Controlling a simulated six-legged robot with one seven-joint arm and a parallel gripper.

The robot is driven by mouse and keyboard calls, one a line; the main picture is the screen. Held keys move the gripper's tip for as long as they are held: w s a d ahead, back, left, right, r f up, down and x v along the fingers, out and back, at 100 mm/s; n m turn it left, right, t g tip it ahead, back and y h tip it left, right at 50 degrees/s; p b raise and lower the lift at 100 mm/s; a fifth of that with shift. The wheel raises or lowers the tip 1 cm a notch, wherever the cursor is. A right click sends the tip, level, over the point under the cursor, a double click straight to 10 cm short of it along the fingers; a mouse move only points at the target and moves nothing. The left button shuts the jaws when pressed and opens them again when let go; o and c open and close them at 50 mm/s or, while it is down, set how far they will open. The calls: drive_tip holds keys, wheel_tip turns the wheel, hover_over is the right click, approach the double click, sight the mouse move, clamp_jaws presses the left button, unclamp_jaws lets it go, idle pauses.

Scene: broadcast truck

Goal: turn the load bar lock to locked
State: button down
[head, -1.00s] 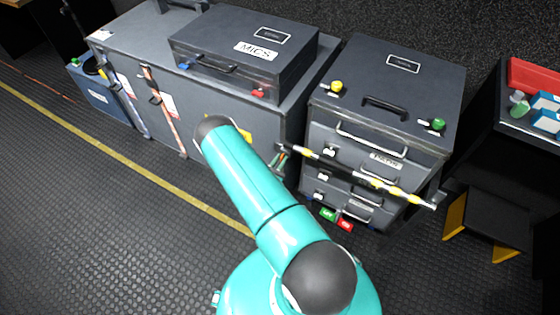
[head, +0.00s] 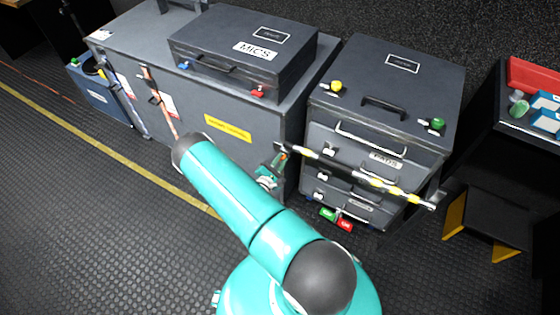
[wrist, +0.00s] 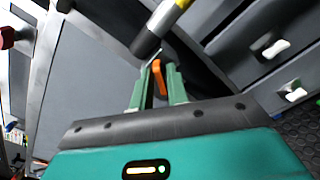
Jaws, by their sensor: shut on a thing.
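The load bar (head: 365,180), striped yellow, black and white, runs across the front of the grey drawer case. Its left end also shows in the wrist view (wrist: 161,22). The lock's orange lever (wrist: 158,78) is at that left end, and shows small in the head view (head: 284,153). My gripper (wrist: 158,84) has its two green fingers shut on the orange lever, one on each side. In the head view my gripper (head: 277,164) is at the bar's left end, partly behind my teal arm. The lock's markings cannot be read.
The drawer case (head: 385,95) stands behind the bar. Left of it is a long grey case (head: 140,45) with a MICS case (head: 245,50) on top. A dark bench (head: 490,165) is at right. Open floor lies at left.

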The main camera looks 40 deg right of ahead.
drive_tip(key=m, duration=1)
drive_tip(key=shift+f, duration=0.2)
drive_tip(key=shift+m, duration=0.4)
drive_tip(key=c, duration=1.6)
unclamp_jaws()
drive_tip(key=shift+o, duration=0.2)
drive_tip(key=shift+s, duration=0.1)
drive_tip(key=v, duration=1.4)
drive_tip(key=shift+r, duration=0.1)
